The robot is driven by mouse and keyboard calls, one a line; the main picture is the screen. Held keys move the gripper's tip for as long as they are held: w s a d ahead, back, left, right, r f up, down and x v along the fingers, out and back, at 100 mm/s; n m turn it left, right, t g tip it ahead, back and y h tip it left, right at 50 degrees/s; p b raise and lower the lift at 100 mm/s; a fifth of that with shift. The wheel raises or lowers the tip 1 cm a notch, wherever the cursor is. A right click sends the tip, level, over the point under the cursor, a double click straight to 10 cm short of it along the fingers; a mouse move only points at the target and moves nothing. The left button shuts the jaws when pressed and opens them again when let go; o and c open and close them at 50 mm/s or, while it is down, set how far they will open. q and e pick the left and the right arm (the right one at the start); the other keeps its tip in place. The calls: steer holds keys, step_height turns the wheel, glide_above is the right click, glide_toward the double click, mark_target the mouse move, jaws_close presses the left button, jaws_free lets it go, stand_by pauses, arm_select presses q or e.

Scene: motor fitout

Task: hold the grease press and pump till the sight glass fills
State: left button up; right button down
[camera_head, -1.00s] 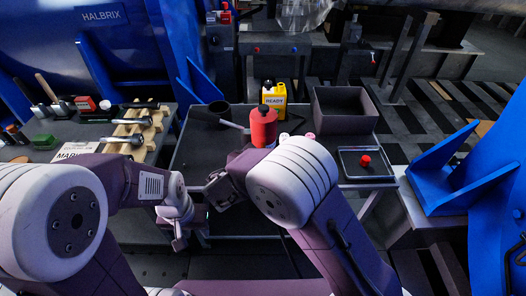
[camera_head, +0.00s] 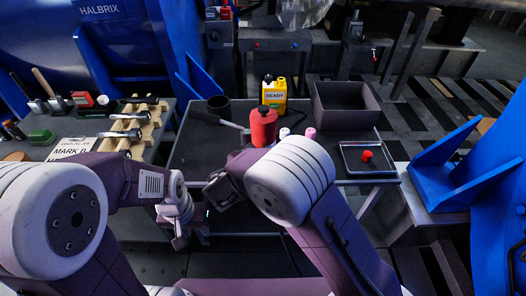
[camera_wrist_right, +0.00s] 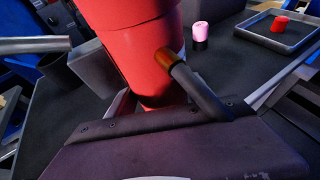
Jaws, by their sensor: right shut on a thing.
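The red grease press (camera_head: 263,130) stands upright over the dark bench, partly hidden by my right arm. Its grey lever (camera_head: 232,125) sticks out to the left, and the lever also shows in the right wrist view (camera_wrist_right: 35,45). In that view my right gripper (camera_wrist_right: 150,108) is shut on the red body (camera_wrist_right: 130,45), beside a brass fitting and black hose (camera_wrist_right: 198,90). My left gripper (camera_head: 181,238) hangs at the bench's near left, apart from the press and lever. Its finger opening is unclear. I cannot make out a sight glass.
A yellow jug (camera_head: 274,95) marked READY stands behind the press. A tray (camera_head: 383,170) holds a red knob (camera_head: 367,156). A wooden rack (camera_head: 140,112) with metal parts stands left.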

steer(key=shift+f+b, duration=0.5)
steer(key=shift+r, duration=0.1)
steer(key=shift+c, duration=2)
jaws_free()
jaws_close()
